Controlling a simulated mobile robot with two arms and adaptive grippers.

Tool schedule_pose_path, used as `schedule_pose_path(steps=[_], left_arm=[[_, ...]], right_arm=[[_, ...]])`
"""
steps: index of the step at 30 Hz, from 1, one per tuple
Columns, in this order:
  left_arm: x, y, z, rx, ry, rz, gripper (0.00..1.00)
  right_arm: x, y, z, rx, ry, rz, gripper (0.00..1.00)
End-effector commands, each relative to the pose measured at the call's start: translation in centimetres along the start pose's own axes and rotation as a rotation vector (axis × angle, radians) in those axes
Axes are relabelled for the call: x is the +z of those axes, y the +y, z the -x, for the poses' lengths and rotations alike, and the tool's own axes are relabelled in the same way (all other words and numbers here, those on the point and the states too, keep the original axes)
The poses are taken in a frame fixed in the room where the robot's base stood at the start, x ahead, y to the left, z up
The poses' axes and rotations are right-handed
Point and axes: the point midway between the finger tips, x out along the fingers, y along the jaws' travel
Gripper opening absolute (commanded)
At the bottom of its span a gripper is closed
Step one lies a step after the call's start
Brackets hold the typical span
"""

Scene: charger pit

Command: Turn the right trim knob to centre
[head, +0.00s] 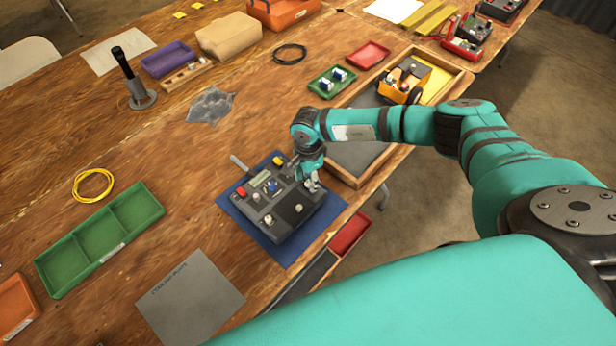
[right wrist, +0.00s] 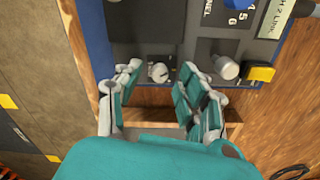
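A dark grey control box (head: 285,203) stands on a blue mat (head: 232,202) near the table's front edge. It carries light knobs, a small display, and red and yellow switches. My right gripper (head: 312,184) is over the box's right end and covers part of it. In the right wrist view, a small light trim knob (right wrist: 158,72) lies between the open fingers (right wrist: 160,76), with a visible gap on each side. Contact is not visible. A larger light knob (right wrist: 226,68) and a yellow switch (right wrist: 260,73) sit to its right. My left gripper is out of view.
A wooden tray (head: 345,174) with a toy vehicle (head: 404,80) is behind my right arm. A green divided tray (head: 100,240), a grey plate (head: 192,300) and a yellow cable (head: 93,185) lie left of the box. A red bin (head: 350,232) is below the edge.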

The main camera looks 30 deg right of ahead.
Motion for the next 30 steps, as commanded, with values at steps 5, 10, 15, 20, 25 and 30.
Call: schedule_pose_path(steps=[5,10,15,20,25,30], left_arm=[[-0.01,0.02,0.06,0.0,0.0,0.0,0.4],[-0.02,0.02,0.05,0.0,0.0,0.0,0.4],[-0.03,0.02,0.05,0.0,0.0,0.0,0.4],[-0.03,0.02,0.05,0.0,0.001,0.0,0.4],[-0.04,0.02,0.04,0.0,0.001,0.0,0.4],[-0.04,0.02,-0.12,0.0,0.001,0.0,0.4]], right_arm=[[0.03,0.02,-0.43,0.0,0.0,0.0,0.4],[0.03,0.02,-0.41,0.0,0.0,0.001,0.39],[0.03,0.02,-0.39,0.0,0.0,0.0,0.16],[0.03,0.0,-0.37,0.0,0.0,0.0,0.0],[0.02,-0.01,-0.36,0.0,-0.001,-0.001,0.0],[0.03,-0.02,-0.39,-0.001,-0.001,-0.03,0.0]])
